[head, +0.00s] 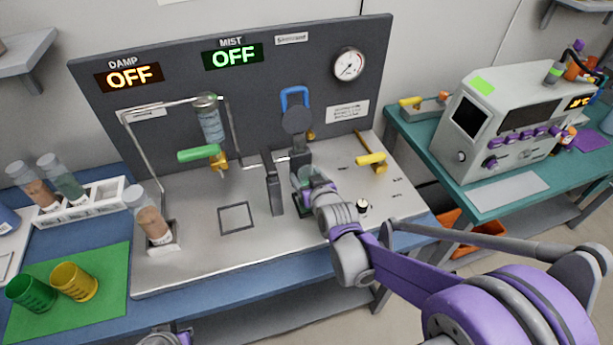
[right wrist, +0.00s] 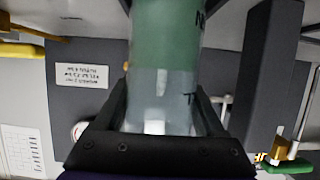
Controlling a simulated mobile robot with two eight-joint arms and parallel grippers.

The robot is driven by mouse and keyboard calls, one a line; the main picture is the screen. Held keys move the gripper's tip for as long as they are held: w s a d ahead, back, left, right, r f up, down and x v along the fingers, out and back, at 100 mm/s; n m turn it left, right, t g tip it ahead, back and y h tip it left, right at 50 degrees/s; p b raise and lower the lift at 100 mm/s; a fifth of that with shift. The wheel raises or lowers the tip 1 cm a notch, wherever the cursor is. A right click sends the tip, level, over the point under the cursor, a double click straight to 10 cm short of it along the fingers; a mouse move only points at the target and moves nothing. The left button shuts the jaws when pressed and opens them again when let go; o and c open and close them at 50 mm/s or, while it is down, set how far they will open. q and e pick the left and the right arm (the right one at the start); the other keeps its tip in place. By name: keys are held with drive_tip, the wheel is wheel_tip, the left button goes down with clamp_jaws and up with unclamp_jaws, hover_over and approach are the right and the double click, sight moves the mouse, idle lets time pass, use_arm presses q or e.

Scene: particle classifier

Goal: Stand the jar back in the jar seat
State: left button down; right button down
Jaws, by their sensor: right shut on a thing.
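My right gripper (head: 308,182) is shut on a clear jar (head: 305,176) with green contents, in front of the dark upright press with the blue handle. In the right wrist view the jar (right wrist: 165,60) stands between the two black fingers (right wrist: 160,115), with part of its lettering showing. My arm and gripper hide much of the jar in the head view. A square outline (head: 237,217) on the steel deck is empty. A small metal holder (head: 163,245) at the deck's left front bears a jar with brown contents (head: 150,215). I cannot tell which place is the jar seat. The left gripper's fingers do not show.
A dark upright plate (head: 272,184) stands just left of the held jar. A green-handled valve (head: 200,153) and a yellow-handled one (head: 371,159) flank the press. A white rack (head: 80,208) with jars and two cups stand at left. The front deck is mostly clear.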

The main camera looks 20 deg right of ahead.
drive_tip(key=shift+f, duration=0.1)
drive_tip(key=shift+c, duration=2.2)
unclamp_jaws()
drive_tip(key=shift+f, duration=0.1)
drive_tip(key=o, duration=0.4)
drive_tip(key=shift+o, duration=0.2)
drive_tip(key=shift+r, duration=0.3)
drive_tip(key=p+v, duration=0.1)
drive_tip(key=v, duration=1.1)
drive_tip(key=s+f+g, duration=0.3)
drive_tip(key=s+g, duration=0.1)
drive_tip(key=s, duration=0.5)
drive_tip(key=s+f+g, duration=0.4)
drive_tip(key=s, duration=0.6)
drive_tip(key=shift+d, duration=0.35)
drive_tip(key=shift+s+f, duration=0.1)
